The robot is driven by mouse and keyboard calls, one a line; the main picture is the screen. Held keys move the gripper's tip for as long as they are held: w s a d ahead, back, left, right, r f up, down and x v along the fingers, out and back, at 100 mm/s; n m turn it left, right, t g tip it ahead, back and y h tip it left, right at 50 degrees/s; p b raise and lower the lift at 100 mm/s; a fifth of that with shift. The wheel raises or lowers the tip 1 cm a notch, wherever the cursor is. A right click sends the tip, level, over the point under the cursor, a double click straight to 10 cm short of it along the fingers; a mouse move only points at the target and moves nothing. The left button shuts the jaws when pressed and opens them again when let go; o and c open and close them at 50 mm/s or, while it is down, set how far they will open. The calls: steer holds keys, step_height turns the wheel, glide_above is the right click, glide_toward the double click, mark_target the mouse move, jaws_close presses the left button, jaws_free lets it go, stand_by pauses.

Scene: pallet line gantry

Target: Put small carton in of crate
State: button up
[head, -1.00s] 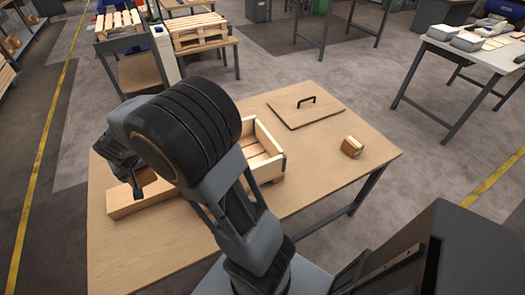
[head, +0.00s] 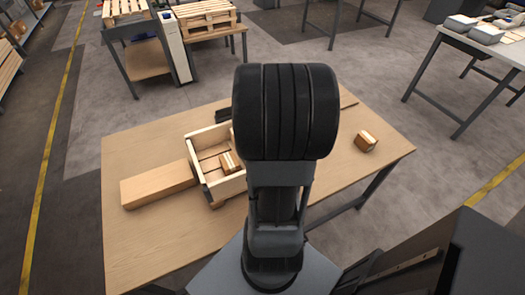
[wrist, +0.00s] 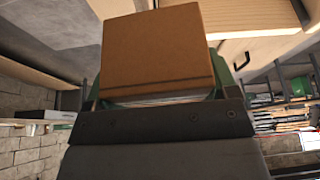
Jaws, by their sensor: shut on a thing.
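My gripper (wrist: 160,88) is shut on a brown carton (wrist: 157,45), which fills the upper middle of the wrist view. In the head view my arm hides most of the gripper and the held carton. The pale wooden crate (head: 196,134) stands open in the middle of the table, partly behind my arm. A small carton (head: 229,162) with a pale stripe lies inside it. A similar small carton (head: 366,140) lies on the table at the right. How high the held carton is above the crate or table cannot be told.
A long brown block (head: 158,185) lies left of the crate, close to it. A flat wooden lid (head: 347,97) lies behind my arm; its black handle (wrist: 244,61) shows in the wrist view. The table's front left (head: 150,245) is clear.

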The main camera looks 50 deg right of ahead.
steer(key=shift+s+d+m, duration=0.2)
steer(key=shift+s+m, duration=0.2)
steer(key=shift+s, duration=0.05)
steer(key=shift+w+f, duration=0.2)
steer(key=shift+f, duration=0.15)
steer(key=w+f+b, duration=0.1)
steer(key=w+f, duration=0.1)
steer(key=w, duration=0.2)
steer(key=w+f+b, duration=0.1)
steer(key=w+f, duration=0.2)
steer(key=w, duration=0.1)
steer(key=w+f+b, duration=0.1)
steer(key=w+f, duration=0.2)
steer(key=w, duration=0.1)
steer(key=shift+a+f, duration=0.15)
steer(key=shift+a, duration=0.25)
steer(key=shift+w+f+b, duration=0.2)
steer(key=shift+f, duration=0.8)
steer(key=shift+w+f+b, duration=0.15)
steer(key=shift+f+b, duration=0.05)
steer(key=shift+f, duration=0.8)
steer(key=shift+f+b, duration=0.2)
steer(key=shift+b, duration=0.1)
steer(key=o, duration=1.1)
steer(key=shift+r, duration=0.1)
